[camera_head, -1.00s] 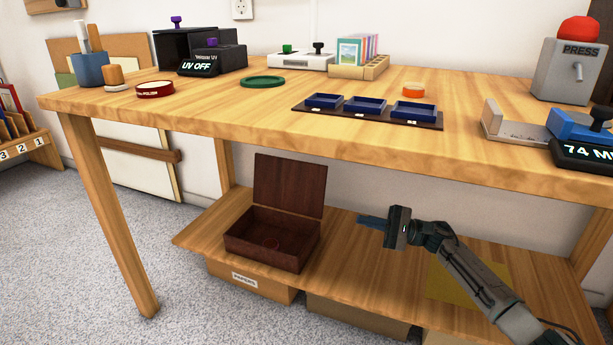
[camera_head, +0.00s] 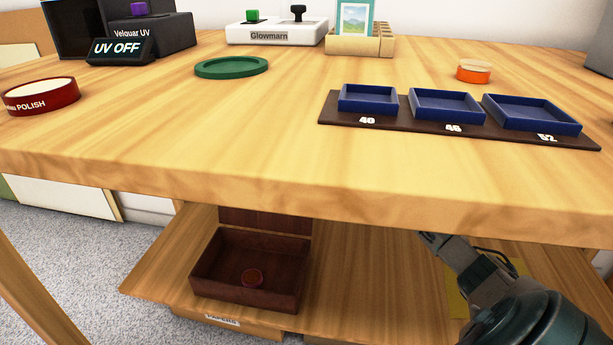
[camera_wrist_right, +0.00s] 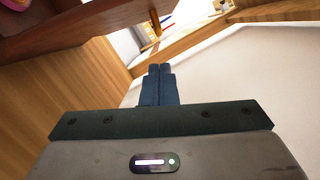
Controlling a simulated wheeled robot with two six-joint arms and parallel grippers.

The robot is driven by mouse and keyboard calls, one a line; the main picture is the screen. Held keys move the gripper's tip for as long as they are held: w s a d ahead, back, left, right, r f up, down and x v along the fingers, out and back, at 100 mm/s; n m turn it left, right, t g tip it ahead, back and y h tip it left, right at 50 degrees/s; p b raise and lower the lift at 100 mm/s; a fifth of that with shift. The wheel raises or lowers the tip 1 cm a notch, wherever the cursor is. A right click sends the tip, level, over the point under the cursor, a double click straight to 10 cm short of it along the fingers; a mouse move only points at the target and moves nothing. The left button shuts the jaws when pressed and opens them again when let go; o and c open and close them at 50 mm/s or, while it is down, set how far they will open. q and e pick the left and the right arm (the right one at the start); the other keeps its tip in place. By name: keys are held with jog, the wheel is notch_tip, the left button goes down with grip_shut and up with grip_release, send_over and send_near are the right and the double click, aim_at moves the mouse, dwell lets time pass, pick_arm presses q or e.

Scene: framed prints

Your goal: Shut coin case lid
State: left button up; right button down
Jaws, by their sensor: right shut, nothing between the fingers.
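The coin case is a dark brown wooden box (camera_head: 240,295) on the lower shelf in the head view. Its lid (camera_head: 265,222) stands up at the back, open, with its upper part hidden by the tabletop edge. In the right wrist view my right gripper (camera_wrist_right: 160,70) is shut and empty. Dark brown wood, apparently the case, crosses that view's upper left, apart from the fingers. My left gripper is not in view.
The tabletop (camera_head: 230,130) overhangs the lower shelf (camera_head: 360,290) and limits the room above the case. On top are blue trays on a dark board (camera_head: 330,110), a green disc (camera_head: 232,67), an orange-rimmed disc (camera_head: 474,71) and a red polish tin (camera_head: 40,95).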

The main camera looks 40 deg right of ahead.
jog(key=f+b+x, duration=0.1)
jog(key=b+x, duration=0.1)
jog(key=x, duration=0.6)
jog(key=shift+r, duration=0.45)
jog(key=shift+a, duration=0.1)
